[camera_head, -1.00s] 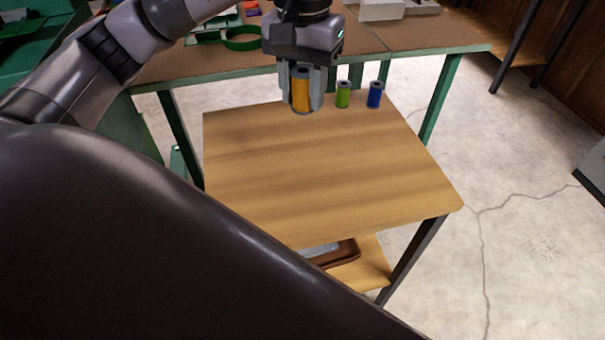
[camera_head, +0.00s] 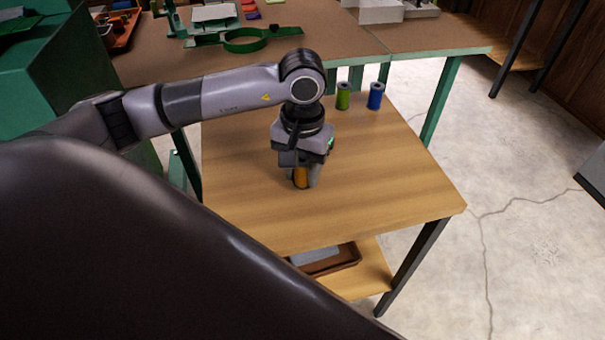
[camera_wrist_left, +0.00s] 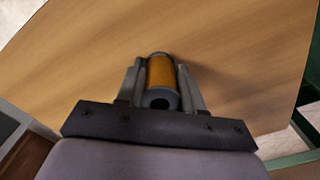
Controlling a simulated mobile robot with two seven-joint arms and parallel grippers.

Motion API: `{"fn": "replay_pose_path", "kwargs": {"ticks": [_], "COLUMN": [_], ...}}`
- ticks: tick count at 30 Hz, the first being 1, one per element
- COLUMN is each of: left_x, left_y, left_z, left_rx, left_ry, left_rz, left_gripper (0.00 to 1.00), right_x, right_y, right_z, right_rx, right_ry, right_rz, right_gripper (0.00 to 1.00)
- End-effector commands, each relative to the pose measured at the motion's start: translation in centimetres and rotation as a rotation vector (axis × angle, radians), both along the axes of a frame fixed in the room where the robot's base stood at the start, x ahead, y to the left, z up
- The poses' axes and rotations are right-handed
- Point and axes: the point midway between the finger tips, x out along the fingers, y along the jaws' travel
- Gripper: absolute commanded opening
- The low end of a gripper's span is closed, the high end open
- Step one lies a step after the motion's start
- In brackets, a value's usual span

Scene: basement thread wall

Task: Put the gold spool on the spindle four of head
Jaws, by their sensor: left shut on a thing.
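The gold spool (camera_head: 301,178) is between the fingers of my left gripper (camera_head: 301,183), over the middle of the wooden table. The left wrist view shows the gold spool (camera_wrist_left: 161,76) held between both fingers of the left gripper (camera_wrist_left: 160,85), with its grey end and dark hole facing the camera. The gripper is shut on it. I cannot tell how far the spool is above the tabletop. The spindles of the head are not clearly seen. My right gripper is not in view.
A green spool (camera_head: 343,96) and a blue spool (camera_head: 376,96) stand near the far edge of the wooden table (camera_head: 390,190). Behind it is a brown bench (camera_head: 350,50) with a green ring-shaped fixture (camera_head: 245,41). The table's front and right are clear.

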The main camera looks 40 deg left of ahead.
Motion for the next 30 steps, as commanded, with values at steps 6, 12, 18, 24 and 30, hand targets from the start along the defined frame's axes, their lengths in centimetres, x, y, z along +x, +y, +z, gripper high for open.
{"fn": "replay_pose_path", "kwargs": {"ticks": [6, 12, 18, 24, 30], "left_x": [0.0, 0.0, 0.0, 0.0, 0.0], "left_y": [0.0, 0.0, 0.0, 0.0, 0.0], "left_z": [-1.7, -1.9, -1.9, -1.9, -1.1], "left_rx": [0.000, 0.000, 0.000, 0.000, 0.000], "left_ry": [-0.001, 0.000, 0.000, 0.000, -0.002], "left_rz": [-0.001, -0.001, 0.000, 0.000, 0.000], "left_gripper": [0.00, 0.00, 0.62, 0.62, 0.62], "right_x": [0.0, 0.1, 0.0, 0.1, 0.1], "right_y": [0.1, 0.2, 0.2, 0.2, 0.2], "right_z": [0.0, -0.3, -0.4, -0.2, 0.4], "right_rx": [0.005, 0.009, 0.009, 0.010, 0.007], "right_ry": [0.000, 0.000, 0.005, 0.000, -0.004], "right_rz": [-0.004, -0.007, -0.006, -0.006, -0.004], "right_gripper": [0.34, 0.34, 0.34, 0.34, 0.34]}}
